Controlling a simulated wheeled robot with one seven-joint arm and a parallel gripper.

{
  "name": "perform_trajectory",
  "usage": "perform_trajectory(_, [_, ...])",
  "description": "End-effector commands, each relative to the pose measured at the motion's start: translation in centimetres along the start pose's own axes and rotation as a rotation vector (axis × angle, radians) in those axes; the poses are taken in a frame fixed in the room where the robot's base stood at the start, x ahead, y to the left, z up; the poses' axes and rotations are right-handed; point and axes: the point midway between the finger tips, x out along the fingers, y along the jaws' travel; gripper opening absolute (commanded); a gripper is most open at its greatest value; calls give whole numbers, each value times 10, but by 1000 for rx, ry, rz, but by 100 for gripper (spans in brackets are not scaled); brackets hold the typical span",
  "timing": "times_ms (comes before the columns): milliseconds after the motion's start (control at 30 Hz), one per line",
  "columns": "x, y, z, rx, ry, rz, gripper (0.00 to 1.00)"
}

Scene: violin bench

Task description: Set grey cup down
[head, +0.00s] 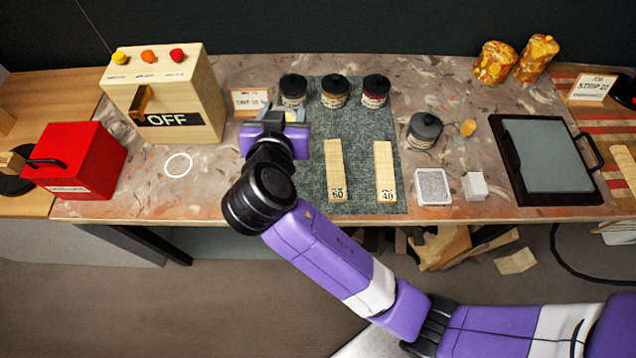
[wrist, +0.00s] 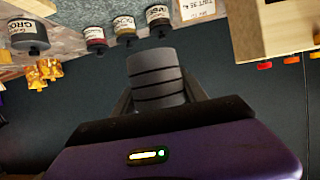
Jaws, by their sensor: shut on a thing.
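The grey cup (wrist: 157,78), a grey cylinder with dark bands, sits between the fingers of my gripper (wrist: 160,96) in the wrist view. My gripper is shut on it. In the head view my gripper (head: 276,124) is over the back left of the bench, between the wooden box and the green mat. The arm hides most or all of the cup there. A white ring (head: 178,165) lies flat on the bench to the left of my gripper, with bare bench inside it.
The wooden box marked OFF (head: 172,100) and the red box (head: 75,160) stand left. Small jars (head: 334,91) line the back of the green mat (head: 357,125), with wooden strips (head: 335,168) in front. A grey pot (head: 425,130) and a black-framed tray (head: 503,130) are right.

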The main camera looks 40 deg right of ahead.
Motion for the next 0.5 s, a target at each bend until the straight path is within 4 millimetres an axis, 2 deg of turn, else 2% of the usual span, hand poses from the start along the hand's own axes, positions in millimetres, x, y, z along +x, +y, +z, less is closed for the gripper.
perform_trajectory(167, [3,-5,9,-17,0,-36,0])
perform_trajectory(500, [33,-4,81,-22,-3,-36,0])
